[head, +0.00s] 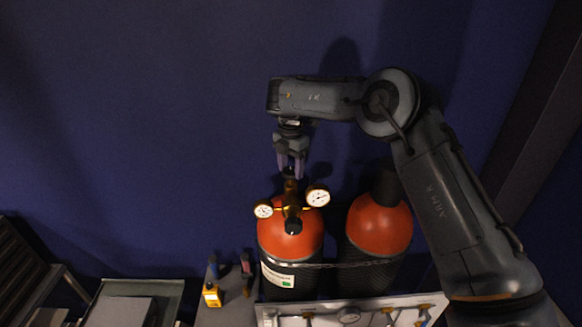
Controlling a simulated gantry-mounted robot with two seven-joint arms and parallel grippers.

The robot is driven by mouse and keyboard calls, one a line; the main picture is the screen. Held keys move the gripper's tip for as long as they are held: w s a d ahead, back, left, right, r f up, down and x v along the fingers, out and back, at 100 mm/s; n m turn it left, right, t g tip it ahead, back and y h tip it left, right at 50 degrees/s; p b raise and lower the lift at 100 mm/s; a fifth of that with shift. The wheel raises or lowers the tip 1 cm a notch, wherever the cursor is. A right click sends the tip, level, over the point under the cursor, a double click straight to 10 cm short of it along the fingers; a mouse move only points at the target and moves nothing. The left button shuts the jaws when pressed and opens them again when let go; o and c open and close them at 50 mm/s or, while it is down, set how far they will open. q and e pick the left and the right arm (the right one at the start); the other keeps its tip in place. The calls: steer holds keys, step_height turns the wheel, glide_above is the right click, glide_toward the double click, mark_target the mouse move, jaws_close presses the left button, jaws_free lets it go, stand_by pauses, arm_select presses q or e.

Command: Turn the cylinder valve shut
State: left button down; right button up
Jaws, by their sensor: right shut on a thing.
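An orange-topped gas cylinder (275,240) with a dark body stands upright in the middle of the head view. A brass regulator with two white round gauges (318,196) sits on its top. The cylinder valve (290,187) rises above the regulator, with its dark knob at the top. My right gripper (291,172) points down from above and is shut on the valve knob, which its fingers partly hide. My left gripper is not in view.
A second orange-topped cylinder (379,228) with a black cap stands to the right. A chain (335,265) runs across both cylinders. A pale panel with fittings (348,315) is in front. A small yellow device (212,295) and a grey tray (130,290) are at lower left.

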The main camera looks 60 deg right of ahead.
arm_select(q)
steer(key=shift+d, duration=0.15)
arm_select(e)
steer(key=shift+m, duration=0.3)
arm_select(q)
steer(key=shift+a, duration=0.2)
arm_select(e)
steer(key=o, duration=1.1)
steer(key=shift+c, duration=0.2)
